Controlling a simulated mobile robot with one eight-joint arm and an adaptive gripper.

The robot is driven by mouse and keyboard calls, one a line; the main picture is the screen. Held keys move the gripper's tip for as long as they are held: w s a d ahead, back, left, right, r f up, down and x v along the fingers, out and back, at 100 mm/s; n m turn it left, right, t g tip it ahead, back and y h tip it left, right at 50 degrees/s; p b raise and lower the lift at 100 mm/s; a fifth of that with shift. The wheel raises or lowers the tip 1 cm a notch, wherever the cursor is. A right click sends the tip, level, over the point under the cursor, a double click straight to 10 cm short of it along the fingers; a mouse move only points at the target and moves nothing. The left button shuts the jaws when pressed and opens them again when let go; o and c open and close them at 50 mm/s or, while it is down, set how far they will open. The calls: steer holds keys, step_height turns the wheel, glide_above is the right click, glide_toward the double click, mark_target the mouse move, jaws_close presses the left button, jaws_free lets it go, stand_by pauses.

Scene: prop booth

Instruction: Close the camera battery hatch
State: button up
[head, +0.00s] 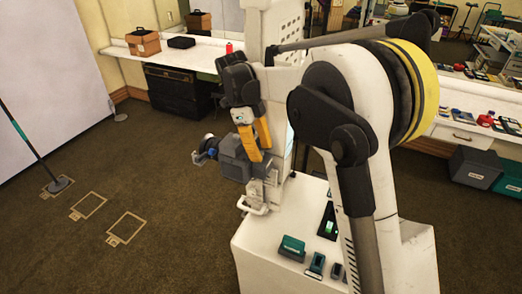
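A dark grey camera (234,158) with its lens pointing left is held up at the left edge of a white-topped unit (262,246). My gripper (260,150), with orange fingers, reaches down from above at the camera's right side. The fingers overlap the camera body in this view, and I cannot tell whether they touch it. The fingers look a little apart, but whether they are open or shut is unclear. The battery hatch cannot be made out; the gripper and the view angle hide that side of the camera.
A teal box (292,247), a small teal item (315,264) and a small dark item (336,271) stand on the white top, near a green-lit device (328,224). A white handle (254,209) sticks out below the camera. The carpet (160,200) to the left is mostly clear.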

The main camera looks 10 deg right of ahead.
steer(key=v, duration=1.2)
steer(key=s+d+f+n+t+y+b, duration=0.1)
steer(key=s+d+f+n+t+b, duration=0.3)
steer(key=s+f+n+b, duration=0.5)
steer(key=s+d+f+n+t+y+b, duration=0.2)
steer(key=s+d+f+n+t+b, duration=0.3)
steer(key=s+f+n+b, duration=0.5)
steer(key=s+d+f+n, duration=0.1)
steer(key=s+f+n, duration=0.5)
steer(key=s+f, duration=0.1)
steer(key=shift+s+f, duration=0.3)
steer(key=shift+s, duration=0.4)
steer(key=shift+o, duration=0.6)
